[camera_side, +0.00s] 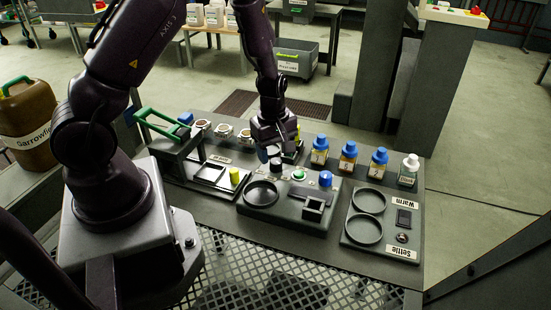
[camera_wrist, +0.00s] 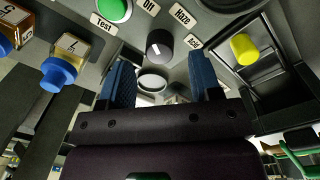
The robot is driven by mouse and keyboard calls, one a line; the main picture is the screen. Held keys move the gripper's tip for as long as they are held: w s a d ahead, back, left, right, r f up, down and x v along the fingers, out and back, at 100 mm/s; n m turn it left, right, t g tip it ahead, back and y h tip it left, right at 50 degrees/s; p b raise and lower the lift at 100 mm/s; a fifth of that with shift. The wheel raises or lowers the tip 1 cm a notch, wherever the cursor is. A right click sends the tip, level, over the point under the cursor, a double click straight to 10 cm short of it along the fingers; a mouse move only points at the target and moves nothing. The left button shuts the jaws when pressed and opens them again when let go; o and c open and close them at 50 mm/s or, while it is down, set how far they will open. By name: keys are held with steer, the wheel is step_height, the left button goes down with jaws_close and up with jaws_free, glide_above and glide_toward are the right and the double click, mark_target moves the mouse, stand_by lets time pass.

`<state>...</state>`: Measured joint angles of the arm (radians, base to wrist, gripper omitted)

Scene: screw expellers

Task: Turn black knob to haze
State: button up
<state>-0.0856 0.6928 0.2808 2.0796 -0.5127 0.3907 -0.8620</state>
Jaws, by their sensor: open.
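The black knob (camera_wrist: 160,43) sits on a dark panel in the wrist view, with a short white mark on its face. A Haze label (camera_wrist: 182,14) and an Off label (camera_wrist: 151,7) stand beside it, with a third label, possibly Acid (camera_wrist: 194,42), also beside it. I cannot tell exactly which label the mark points at. In the side view my gripper (camera_side: 270,148) is just above the panel, close to the knob (camera_side: 276,164).
A green button (camera_wrist: 113,9) with a Test label (camera_wrist: 103,22) is beside the knob. A blue knob (camera_side: 325,179) is farther right on the panel. Blue-capped bottles (camera_side: 348,157) stand behind. A yellow cylinder (camera_side: 235,176) stands on the left device.

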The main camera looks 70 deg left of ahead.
mark_target(276, 165)
steer(key=shift+w+f, duration=0.1)
steer(key=shift+f, duration=1.35)
steer(key=shift+c, duration=0.5)
steer(key=c, duration=0.8)
steer(key=shift+c, duration=0.2)
steer(key=shift+m, duration=0.3)
steer(key=m, duration=0.5)
steer(key=shift+m, duration=0.3)
steer(key=m, duration=0.5)
steer(key=shift+m, duration=0.3)
steer(key=shift+h, duration=0.3)
